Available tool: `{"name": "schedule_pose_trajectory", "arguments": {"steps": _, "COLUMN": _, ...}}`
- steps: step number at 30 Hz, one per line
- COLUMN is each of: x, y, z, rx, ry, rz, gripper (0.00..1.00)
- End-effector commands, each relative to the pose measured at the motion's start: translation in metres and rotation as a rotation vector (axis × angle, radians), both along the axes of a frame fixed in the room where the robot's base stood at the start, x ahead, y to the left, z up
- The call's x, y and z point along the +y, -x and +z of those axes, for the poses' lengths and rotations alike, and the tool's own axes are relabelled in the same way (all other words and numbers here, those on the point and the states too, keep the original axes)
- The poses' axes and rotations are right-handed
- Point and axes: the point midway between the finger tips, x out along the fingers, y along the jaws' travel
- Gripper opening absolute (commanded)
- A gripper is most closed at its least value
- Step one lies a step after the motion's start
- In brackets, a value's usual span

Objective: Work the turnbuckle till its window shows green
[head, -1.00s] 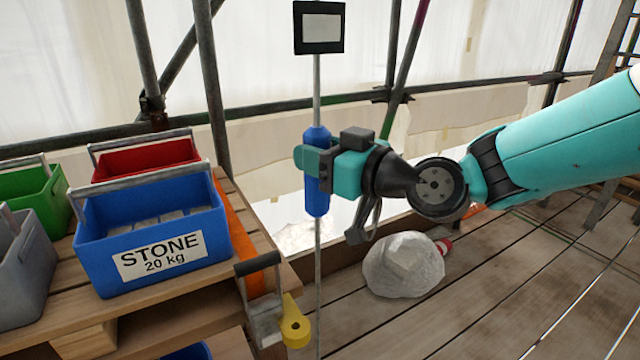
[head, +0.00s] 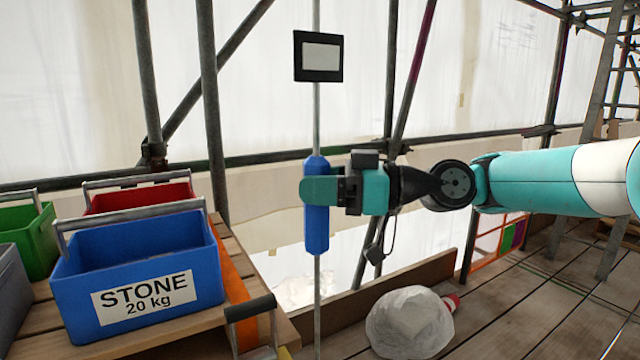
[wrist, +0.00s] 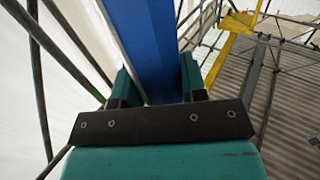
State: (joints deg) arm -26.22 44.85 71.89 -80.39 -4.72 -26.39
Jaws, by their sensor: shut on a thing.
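The turnbuckle (head: 317,230) is a blue faceted sleeve on a thin upright grey rod, at the middle of the head view. My gripper (head: 322,190) reaches it from the right and is shut on its upper half, with a teal finger across the front. In the wrist view the blue sleeve (wrist: 148,45) rises between the two teal fingers. The window (head: 320,56) is a black-framed panel on the rod above; its face looks pale white-grey, and no green shows. The sleeve's far side is hidden.
A blue crate marked STONE 20 kg (head: 140,280) stands on a wooden pallet at left, with red (head: 140,197) and green (head: 25,240) crates behind. A wrapped white lump (head: 408,322) lies on the planks at right. Scaffold poles (head: 211,110) stand behind the rod.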

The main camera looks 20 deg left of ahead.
Motion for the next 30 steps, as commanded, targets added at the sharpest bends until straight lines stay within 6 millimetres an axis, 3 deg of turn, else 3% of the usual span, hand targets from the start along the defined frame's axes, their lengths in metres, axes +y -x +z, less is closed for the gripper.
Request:
{"name": "schedule_pose_trajectory", "arguments": {"steps": 16, "x": 0.0022, "y": 0.0031, "z": 0.0006, "rx": 0.001, "ry": -0.003, "rz": 0.033, "gripper": 0.15}}
{"name": "schedule_pose_trajectory", "arguments": {"steps": 17, "x": 0.0022, "y": 0.0031, "z": 0.0006, "rx": 0.001, "ry": -0.003, "rz": 0.032, "gripper": 0.44}}
{"name": "schedule_pose_trajectory", "arguments": {"steps": 20, "x": 0.0014, "y": 0.0023, "z": 0.0005, "rx": 0.001, "ry": -0.002, "rz": 0.030, "gripper": 0.64}}
{"name": "schedule_pose_trajectory", "arguments": {"steps": 30, "x": -0.0015, "y": 0.0007, "z": -0.0006, "rx": 0.001, "ry": -0.002, "rz": 0.027, "gripper": 0.64}}
